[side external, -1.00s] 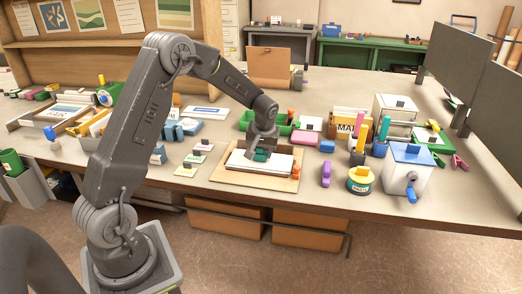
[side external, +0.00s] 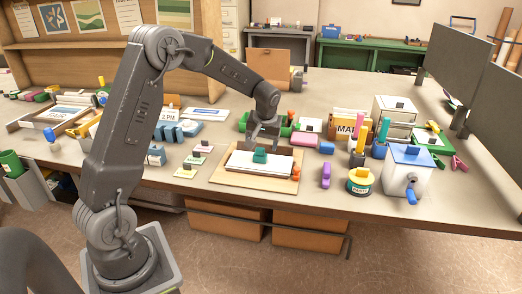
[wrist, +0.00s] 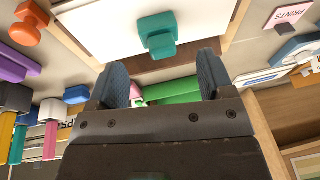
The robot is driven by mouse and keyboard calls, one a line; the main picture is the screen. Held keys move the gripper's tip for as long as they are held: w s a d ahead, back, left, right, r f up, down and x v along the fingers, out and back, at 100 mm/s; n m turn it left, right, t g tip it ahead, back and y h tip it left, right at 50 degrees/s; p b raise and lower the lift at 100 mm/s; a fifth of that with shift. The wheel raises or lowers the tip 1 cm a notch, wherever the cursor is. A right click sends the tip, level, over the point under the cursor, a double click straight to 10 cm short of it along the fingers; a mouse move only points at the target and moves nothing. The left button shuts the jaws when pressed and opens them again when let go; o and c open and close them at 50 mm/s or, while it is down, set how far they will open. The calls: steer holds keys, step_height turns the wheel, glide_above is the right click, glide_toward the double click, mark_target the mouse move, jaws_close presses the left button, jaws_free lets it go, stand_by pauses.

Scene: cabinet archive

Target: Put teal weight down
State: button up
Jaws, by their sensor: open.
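The teal weight (side external: 260,156) stands upright on white paper (side external: 241,163) on a wooden board (side external: 228,180). In the wrist view the teal weight (wrist: 158,36) lies ahead of the fingertips, on the white sheet and clear of both fingers. My gripper (side external: 263,136) is just above and behind the weight in the side view, apart from it. In the wrist view my gripper (wrist: 163,78) has its two fingers spread with nothing between them.
An orange stamp-like piece (side external: 295,172) stands at the board's right edge.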

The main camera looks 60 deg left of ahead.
steer(key=s+d+r+m+t, duration=0.1)
steer(key=s+d+r, duration=0.25)
steer(key=r, duration=0.25)
steer(key=s+d+r+m, duration=0.1)
steer(key=s+d+r, duration=0.1)
steer(key=d+r, duration=0.35)
steer(key=s+d+r+m+t+h, duration=0.1)
steer(key=s+d+m+t, duration=0.1)
steer(key=s+d, duration=0.4)
steer(key=s+d+r+m+t+h, duration=0.1)
steer(key=s+d+m, duration=0.4)
steer(key=s, duration=0.8)
steer(key=shift+s+d+t+h, duration=0.15)
steer(key=shift+d+t+h, duration=0.3)
steer(key=shift+d, duration=0.45)
steer(key=shift+r, duration=0.1)
